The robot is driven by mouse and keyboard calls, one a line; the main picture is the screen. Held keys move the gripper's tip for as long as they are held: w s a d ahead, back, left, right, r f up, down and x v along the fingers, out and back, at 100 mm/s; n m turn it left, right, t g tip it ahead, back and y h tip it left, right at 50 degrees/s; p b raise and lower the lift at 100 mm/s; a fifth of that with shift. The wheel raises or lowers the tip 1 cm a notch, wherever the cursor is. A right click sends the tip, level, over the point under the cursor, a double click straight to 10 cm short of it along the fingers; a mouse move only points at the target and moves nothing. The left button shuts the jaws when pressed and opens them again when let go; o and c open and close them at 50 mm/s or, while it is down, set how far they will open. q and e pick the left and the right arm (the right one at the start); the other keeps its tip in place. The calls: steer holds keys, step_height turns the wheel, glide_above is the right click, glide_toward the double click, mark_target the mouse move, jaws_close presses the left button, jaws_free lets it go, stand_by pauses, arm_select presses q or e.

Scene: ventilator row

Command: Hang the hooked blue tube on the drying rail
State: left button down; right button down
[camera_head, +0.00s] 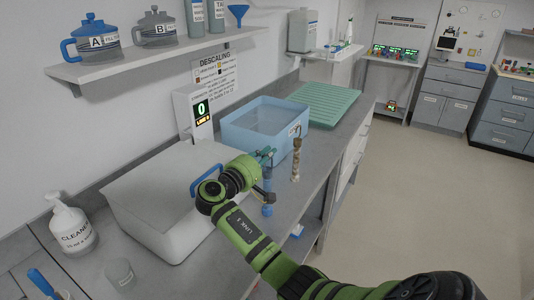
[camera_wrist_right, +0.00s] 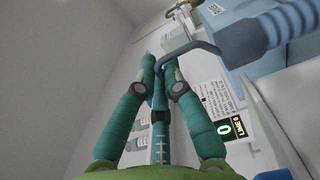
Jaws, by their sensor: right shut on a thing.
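My right gripper (camera_head: 266,156) is shut on the hook of the blue tube (camera_head: 267,190), above the counter and in front of the blue basin. The tube hangs below the fingers, in front of the counter's grey top. In the right wrist view the teal fingers (camera_wrist_right: 160,72) close around the thin grey-blue hook (camera_wrist_right: 187,48), and the ribbed blue tube (camera_wrist_right: 272,32) extends to the upper right. I cannot make out the drying rail clearly. A tan ribbed tube (camera_head: 296,160) is upright just right of the gripper; its support is unclear. My left gripper is not in view.
The blue basin (camera_head: 240,134) stands behind the gripper, with a green ribbed mat (camera_head: 322,97) beyond it. A pale box (camera_head: 150,205) is to the left. A cleaner bottle (camera_head: 72,230) stands front left. Open floor (camera_head: 430,200) lies right of the counter.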

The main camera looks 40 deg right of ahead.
steer(key=shift+f, duration=0.2)
steer(key=c, duration=1.4)
jaws_free()
steer(key=shift+o, duration=0.2)
steer(key=shift+r, duration=0.1)
steer(key=shift+r, duration=0.25)
steer(key=b+v, duration=0.4)
steer(key=v, duration=0.8)
steer(key=shift+b, duration=0.3)
steer(key=shift+f, duration=0.2)
